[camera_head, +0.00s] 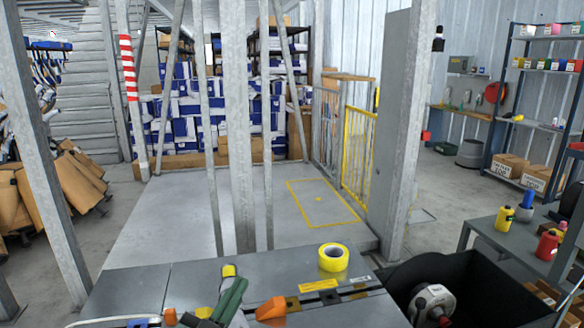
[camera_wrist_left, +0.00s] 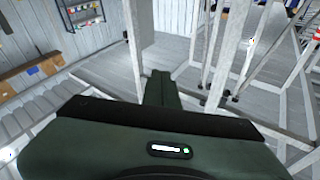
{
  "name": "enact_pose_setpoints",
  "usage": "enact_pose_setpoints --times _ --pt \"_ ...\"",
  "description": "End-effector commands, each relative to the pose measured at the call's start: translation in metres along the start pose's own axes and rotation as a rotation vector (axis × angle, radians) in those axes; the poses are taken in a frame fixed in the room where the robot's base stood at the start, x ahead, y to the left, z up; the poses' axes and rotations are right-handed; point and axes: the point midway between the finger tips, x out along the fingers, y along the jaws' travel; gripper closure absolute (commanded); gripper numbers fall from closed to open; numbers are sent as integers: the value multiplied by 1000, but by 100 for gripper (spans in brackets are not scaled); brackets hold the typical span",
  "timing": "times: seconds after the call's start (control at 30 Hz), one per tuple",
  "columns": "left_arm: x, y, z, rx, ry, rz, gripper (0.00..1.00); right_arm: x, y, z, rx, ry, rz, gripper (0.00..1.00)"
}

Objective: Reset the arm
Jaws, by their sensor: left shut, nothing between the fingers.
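My left gripper (camera_head: 239,284) is at the bottom middle of the head view, over the grey workbench. Its dark green fingers are together, with nothing between them. In the left wrist view the shut green fingers (camera_wrist_left: 161,88) point away from the camera, toward grey metal posts and open floor. The dark green gripper body fills the bottom of that view. My right gripper is not in view.
The grey workbench (camera_head: 130,290) carries a yellow tape roll (camera_head: 333,257) and an orange-handled tool (camera_head: 270,309). A black bin (camera_head: 470,277) stands at its right. Upright metal posts (camera_head: 240,140) rise behind the bench. Floor beyond them is largely clear.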

Motion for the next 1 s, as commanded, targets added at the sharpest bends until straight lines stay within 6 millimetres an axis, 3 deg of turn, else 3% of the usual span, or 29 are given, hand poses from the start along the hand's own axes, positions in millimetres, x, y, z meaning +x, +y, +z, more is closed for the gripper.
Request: enact_pose_setpoints --times 0.1,0.17,0.2,0.33,0.53,0.8,0.87,1.0 --pt "-46 -35 55 -64 -266 -219 100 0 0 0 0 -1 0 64" --pt "-79 -45 86 -86 -431 -294 100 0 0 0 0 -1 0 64" --pt "-103 -46 105 -100 -544 -326 100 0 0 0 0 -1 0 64" --pt "-180 -36 152 -136 -876 -348 100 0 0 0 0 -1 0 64" --pt "-268 -3 179 -178 -1214 -264 100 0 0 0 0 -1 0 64" --pt "-352 39 178 -228 -1508 -91 100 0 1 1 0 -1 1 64" --pt "-366 47 177 -238 -1554 -52 100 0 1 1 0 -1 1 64" --pt "-363 51 214 -234 -1561 -54 100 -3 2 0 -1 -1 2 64"
